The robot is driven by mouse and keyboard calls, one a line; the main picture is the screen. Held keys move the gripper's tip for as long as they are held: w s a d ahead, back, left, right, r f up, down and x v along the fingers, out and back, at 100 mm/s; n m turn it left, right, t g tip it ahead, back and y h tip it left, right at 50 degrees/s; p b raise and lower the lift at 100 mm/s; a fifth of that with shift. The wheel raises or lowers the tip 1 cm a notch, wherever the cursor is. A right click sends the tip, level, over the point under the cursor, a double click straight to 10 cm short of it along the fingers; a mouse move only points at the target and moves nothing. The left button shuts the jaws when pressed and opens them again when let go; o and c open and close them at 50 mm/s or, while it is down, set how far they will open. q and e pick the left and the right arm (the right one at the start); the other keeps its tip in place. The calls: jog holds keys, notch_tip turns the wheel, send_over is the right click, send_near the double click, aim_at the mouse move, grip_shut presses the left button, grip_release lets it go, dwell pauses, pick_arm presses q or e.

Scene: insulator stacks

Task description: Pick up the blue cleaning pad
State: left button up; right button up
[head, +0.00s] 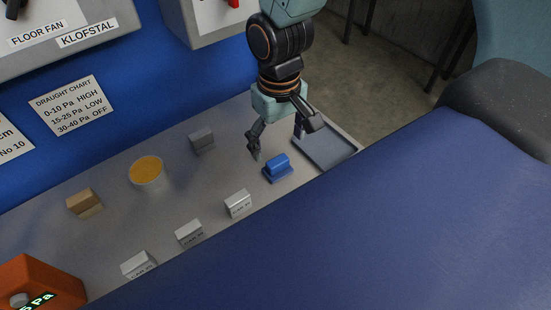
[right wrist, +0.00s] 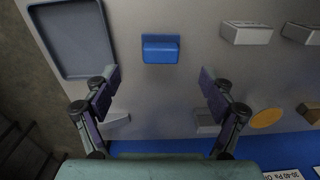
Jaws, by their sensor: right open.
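The blue cleaning pad (head: 277,167) lies on the grey shelf, a small block with a raised grip on a wider base. In the right wrist view the pad (right wrist: 161,50) shows whole, beyond the fingertips and about midway between them. My right gripper (head: 277,144) is open and empty just above and behind the pad, pointing down. Its two spread fingers also show in the right wrist view (right wrist: 160,82), with nothing between the tips. My left gripper is in neither view.
A shallow grey tray (head: 336,164) lies right of the pad. A grey block (head: 202,140), a yellow-topped cup (head: 147,173) and a tan block (head: 85,203) stand to the left. White labelled blocks (head: 238,204) line the front edge. An orange gauge (head: 42,285) is at lower left.

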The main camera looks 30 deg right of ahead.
aim_at(278, 161)
notch_tip(278, 161, down, 6)
jog(key=shift+a+r+b, duration=0.1)
jog(key=shift+b, duration=0.8)
jog(key=shift+s+d+f, duration=0.1)
jog(key=shift+d+f, duration=0.1)
jog(key=shift+f, duration=0.2)
jog(key=shift+a, duration=0.3)
jog(key=shift+c, duration=0.5)
jog(key=shift+d, duration=0.2)
jog(key=c, duration=0.5)
jog(key=shift+a, duration=0.15)
jog(key=c, duration=0.8)
